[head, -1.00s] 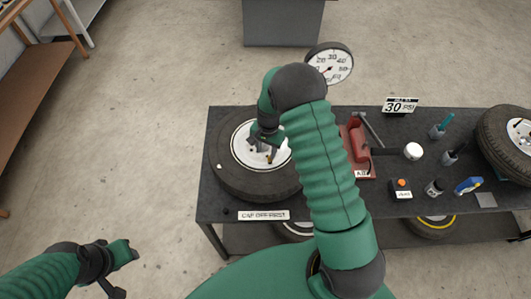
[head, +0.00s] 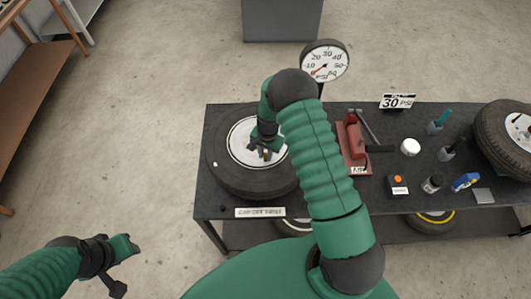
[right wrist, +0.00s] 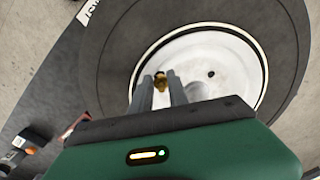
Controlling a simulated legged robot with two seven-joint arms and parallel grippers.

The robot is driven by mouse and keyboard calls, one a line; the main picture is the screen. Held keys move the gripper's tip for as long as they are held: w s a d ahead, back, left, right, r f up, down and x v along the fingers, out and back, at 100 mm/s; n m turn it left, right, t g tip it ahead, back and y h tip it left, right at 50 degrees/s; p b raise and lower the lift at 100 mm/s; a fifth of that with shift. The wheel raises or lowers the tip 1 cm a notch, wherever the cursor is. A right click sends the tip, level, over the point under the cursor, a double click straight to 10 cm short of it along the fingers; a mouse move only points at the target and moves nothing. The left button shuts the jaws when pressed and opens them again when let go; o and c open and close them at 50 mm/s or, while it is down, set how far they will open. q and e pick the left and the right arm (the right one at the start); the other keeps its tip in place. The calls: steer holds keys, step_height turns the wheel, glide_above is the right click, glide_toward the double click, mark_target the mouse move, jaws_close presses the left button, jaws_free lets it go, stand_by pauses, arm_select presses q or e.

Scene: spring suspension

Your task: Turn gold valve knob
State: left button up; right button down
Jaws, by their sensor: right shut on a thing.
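The gold valve knob (right wrist: 160,80) shows in the right wrist view, between the tips of my right gripper's grey fingers. It sits over the white hub of a black tire (head: 233,180) lying flat on the left of the dark table. My right gripper (right wrist: 161,88) is shut on the knob. In the head view the right gripper (head: 263,153) reaches down over the hub (head: 240,150), and the knob is too small to make out there. My left gripper (head: 122,262) hangs over the floor at lower left, away from the table; its jaw state is unclear.
A round pressure gauge (head: 325,62) stands behind the table (head: 375,190). A red tool (head: 353,140), a 30 PSI sign (head: 397,101), a white round lid (head: 410,147) and small bottles lie right of my arm. Another tire (head: 508,140) stands at far right.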

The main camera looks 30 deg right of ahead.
steer(key=shift+w+d, duration=0.2)
steer(key=shift+d, duration=0.25)
steer(key=shift+w+a, duration=0.15)
steer(key=shift+a, duration=0.15)
steer(key=shift+d, duration=0.15)
steer(key=shift+d+n+b, duration=0.15)
steer(key=shift+n+b, duration=0.45)
steer(key=shift+b, duration=0.05)
steer(key=n+b, duration=0.2)
steer(key=n, duration=0.1)
steer(key=shift+w, duration=0.1)
steer(key=n+b, duration=0.2)
steer(key=n, duration=0.1)
steer(key=shift+n, duration=0.4)
arm_select(q)
steer(key=s+b+x, duration=0.1)
steer(key=x, duration=0.5)
steer(key=shift+s+d+f, duration=0.2)
steer(key=shift+f, duration=0.15)
arm_select(e)
steer(key=shift+r+n, duration=0.15)
steer(key=shift+n, duration=1.85)
